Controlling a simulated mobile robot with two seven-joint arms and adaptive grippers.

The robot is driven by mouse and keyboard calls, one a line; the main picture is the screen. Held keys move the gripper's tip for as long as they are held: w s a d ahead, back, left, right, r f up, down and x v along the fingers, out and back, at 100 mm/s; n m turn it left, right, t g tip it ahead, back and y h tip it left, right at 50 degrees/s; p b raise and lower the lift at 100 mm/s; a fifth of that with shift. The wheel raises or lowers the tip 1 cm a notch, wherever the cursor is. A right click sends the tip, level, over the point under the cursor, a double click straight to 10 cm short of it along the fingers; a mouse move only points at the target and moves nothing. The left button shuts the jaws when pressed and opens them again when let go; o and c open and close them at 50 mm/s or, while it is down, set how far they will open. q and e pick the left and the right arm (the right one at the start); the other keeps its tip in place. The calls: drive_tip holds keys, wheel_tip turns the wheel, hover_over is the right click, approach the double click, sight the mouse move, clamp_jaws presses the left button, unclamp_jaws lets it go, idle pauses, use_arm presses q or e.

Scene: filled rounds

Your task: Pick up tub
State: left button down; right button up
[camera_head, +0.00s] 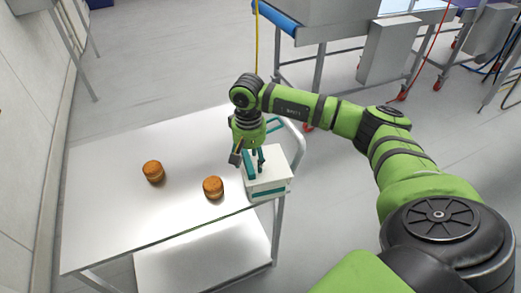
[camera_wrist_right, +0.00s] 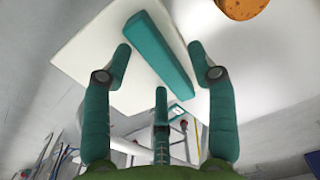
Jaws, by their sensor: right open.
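The tub (camera_head: 268,184) is a white box with a teal band, upright at the right end of the table. In the right wrist view its white top (camera_wrist_right: 95,60) carries a raised teal bar (camera_wrist_right: 160,50), like a handle. My right gripper (camera_head: 255,160) is just above the tub, pointing down, and hides part of its top. In the wrist view the teal fingers (camera_wrist_right: 160,62) are spread, with the bar showing between them. I cannot tell whether they touch it. My left gripper is not in view.
The tub stands on a white table (camera_head: 120,210) with a lower shelf (camera_head: 205,262). Two brown filled rounds lie on it, one near the tub (camera_head: 213,188) and one further left (camera_head: 153,171). The table's left part is clear. A conveyor with a blue belt (camera_head: 278,18) stands behind.

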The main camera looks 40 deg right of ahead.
clamp_jaws()
idle(0.3)
